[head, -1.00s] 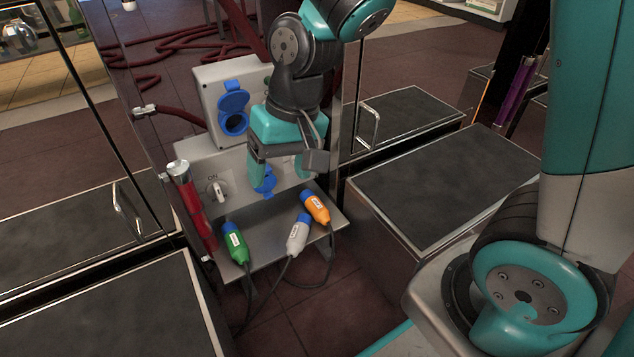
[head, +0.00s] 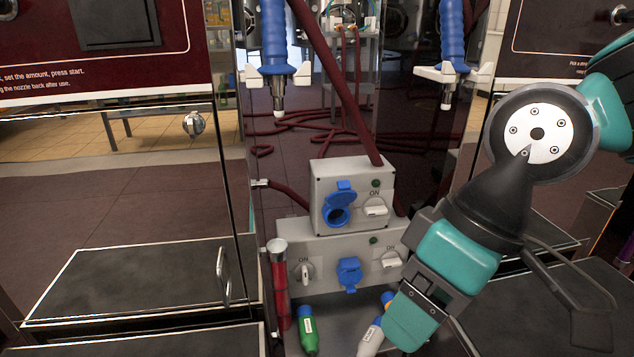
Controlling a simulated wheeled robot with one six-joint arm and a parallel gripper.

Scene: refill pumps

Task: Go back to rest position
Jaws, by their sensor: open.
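My gripper (head: 498,328) is at the lower right of the head view, in front of the right part of the socket panel. Its jaws are open and spread wide, with nothing seen between them. The upper grey socket box (head: 326,180) has a blue socket (head: 337,205) with its lid up and a switch (head: 375,207) marked ON. The lower box (head: 325,247) has a blue socket cover (head: 348,274) and two switches. A green plug (head: 308,330) and a white plug (head: 370,340) lie below; an orange plug (head: 387,298) is mostly hidden behind my gripper.
Two blue nozzles, left (head: 273,40) and right (head: 452,40), hang above the boxes. A red cylinder (head: 279,290) stands left of the lower box. Dark-topped ledges flank the panel, with a metal handle (head: 223,275) at left. A dark red hose runs down the middle.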

